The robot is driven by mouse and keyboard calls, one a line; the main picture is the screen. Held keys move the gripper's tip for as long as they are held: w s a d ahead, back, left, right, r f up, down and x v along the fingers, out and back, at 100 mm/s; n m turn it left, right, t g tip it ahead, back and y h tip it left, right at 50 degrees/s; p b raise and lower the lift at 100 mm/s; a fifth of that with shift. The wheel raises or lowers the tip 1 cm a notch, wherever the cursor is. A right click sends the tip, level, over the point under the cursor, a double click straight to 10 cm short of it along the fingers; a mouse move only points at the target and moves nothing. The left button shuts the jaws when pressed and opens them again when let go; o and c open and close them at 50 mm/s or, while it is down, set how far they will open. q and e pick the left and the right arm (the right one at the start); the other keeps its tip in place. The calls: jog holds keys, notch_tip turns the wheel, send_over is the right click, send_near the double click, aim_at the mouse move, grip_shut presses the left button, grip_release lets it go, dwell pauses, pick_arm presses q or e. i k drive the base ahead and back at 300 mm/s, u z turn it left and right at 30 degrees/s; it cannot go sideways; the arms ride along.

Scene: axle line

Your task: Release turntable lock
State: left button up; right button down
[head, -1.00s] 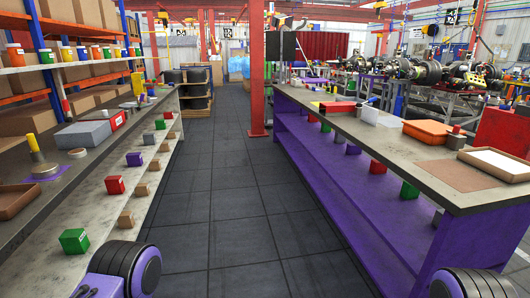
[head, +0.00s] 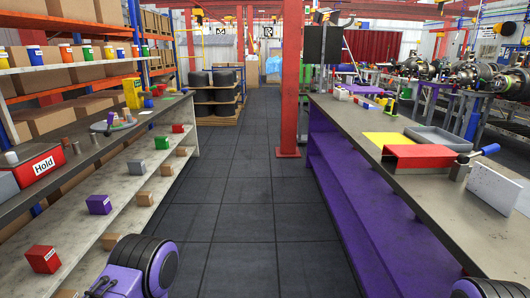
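No turntable lock can be made out for sure. A round grey disc (head: 113,126) with small items on it, one green, lies on the left bench; it may be a turntable, but it is too small to tell. Purple and black links of my own arms show at the bottom left and bottom right corners. Neither gripper is in view.
A dark-floored aisle (head: 240,220) runs clear between the left bench (head: 70,160) and the purple-sided right bench (head: 350,190). A red post (head: 290,90) stands at the right bench's far end. A red Hold bin (head: 40,166) sits left; a red box (head: 418,157) and grey tray (head: 440,138) sit right.

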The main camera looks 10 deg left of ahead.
aim_at(111, 115)
jog(key=u, duration=0.65)
jog(key=i, duration=2)
jog(key=u, duration=1.6)
jog(key=i, duration=1.1)
jog(key=u, duration=0.4)
